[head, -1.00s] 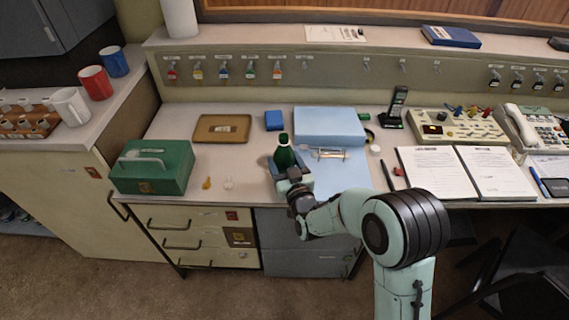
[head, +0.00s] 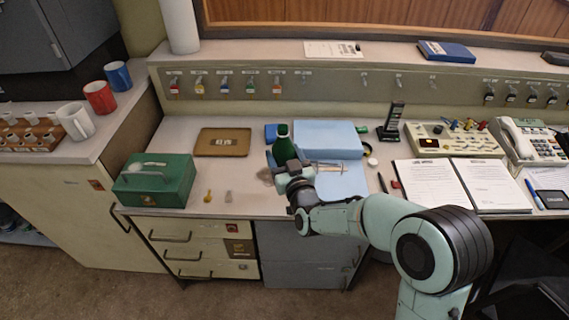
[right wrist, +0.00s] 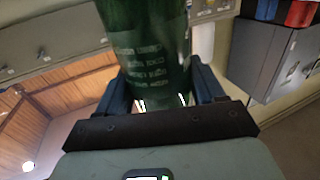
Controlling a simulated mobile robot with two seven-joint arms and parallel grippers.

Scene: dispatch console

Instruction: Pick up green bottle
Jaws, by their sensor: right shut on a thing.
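The green bottle (head: 283,148) is upright in my right gripper (head: 287,166), above the front middle of the desk. It appears raised a little off the desk top, with a shadow to its left. The gripper's fingers hide its lower part in the head view. In the right wrist view the green bottle (right wrist: 150,45), with pale printed lettering, fills the gap between the fingers of my right gripper (right wrist: 165,88), which is shut on it. My left gripper is not in view.
A green cash box (head: 152,182) and a brown tray (head: 222,142) are to the left. Open papers (head: 432,184), a radio handset (head: 391,120) and a telephone (head: 530,140) are to the right.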

